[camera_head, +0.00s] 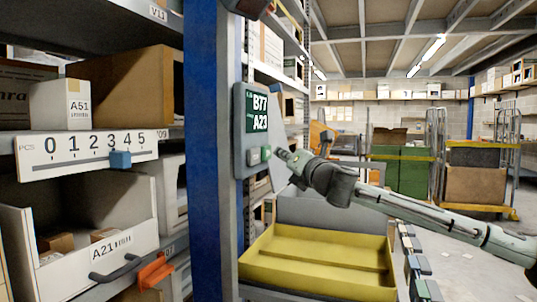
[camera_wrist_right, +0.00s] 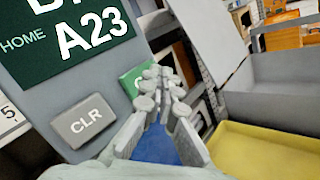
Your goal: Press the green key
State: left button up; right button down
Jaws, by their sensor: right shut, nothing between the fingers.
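The green key (camera_wrist_right: 133,80) sits on the grey panel (camera_wrist_right: 150,20), right of the grey CLR key (camera_wrist_right: 84,121). In the head view the green key (camera_head: 266,153) is at the panel's lower right. My right gripper (camera_head: 280,153) is shut and empty, with its tips just right of the green key. In the wrist view the right gripper (camera_wrist_right: 160,80) covers the key's right part. I cannot tell whether the tips touch the key. My left gripper is not in view.
The panel's screen (camera_head: 258,113) reads B77 and A23. A blue post (camera_head: 207,150) stands left of it. A yellow tray (camera_head: 320,262) lies below my right arm. Shelves with cartons (camera_head: 130,85) and a slider scale (camera_head: 88,154) are at the left. Green crates (camera_head: 402,170) stand behind.

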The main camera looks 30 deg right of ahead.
jog(key=shift+w+a, duration=0.1)
dwell(0.5)
jog(key=shift+w+a+p, duration=0.2)
jog(key=shift+w+p, duration=0.05)
jog(key=shift+p, duration=0.1)
jog(key=shift+w+a+p, duration=0.3)
jog(key=shift+w+a, duration=0.05)
jog(key=shift+w, duration=0.05)
dwell(0.7)
jog(key=shift+s+d, duration=0.6)
jog(key=shift+s, duration=0.1)
dwell(0.3)
jog(key=shift+s+d, duration=1.65)
jog(key=shift+s, duration=0.3)
